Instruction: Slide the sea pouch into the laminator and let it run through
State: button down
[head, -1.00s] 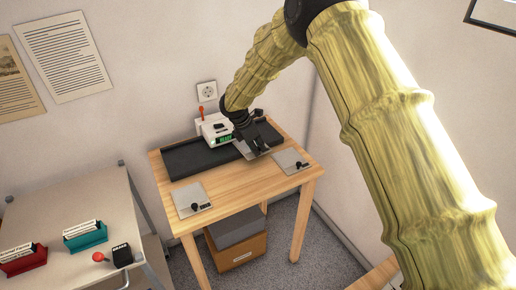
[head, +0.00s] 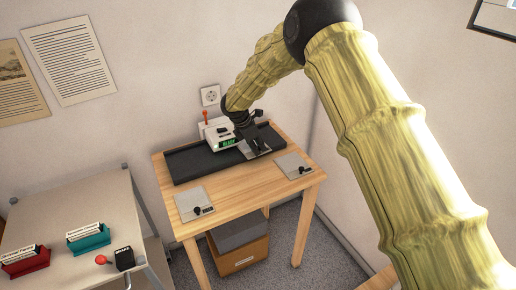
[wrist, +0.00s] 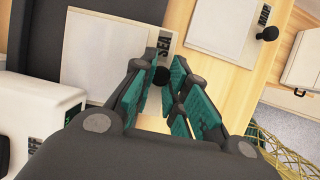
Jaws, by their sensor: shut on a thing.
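My gripper (wrist: 160,76) is shut on the small black knob at the pouch's strip edge. In the head view my gripper (head: 256,146) is over the right end of the black tray, with the grey pouch (head: 262,154) partly hidden under it.
The black tray (head: 188,167) runs along the back of the wooden table (head: 245,191). Two other knobbed pouches lie in front, at left (head: 190,203) and right (head: 290,162). A side table (head: 70,205) at left holds red and teal card holders. A wall stands close behind.

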jog(key=shift+w+a, duration=0.35)
jog(key=shift+w, duration=0.55)
jog(key=shift+w+a, duration=0.3)
jog(key=shift+w, duration=0.55)
jog(key=shift+w, duration=0.1)
jog(key=c, duration=1.3)
grip_release()
jog(key=shift+c, duration=0.2)
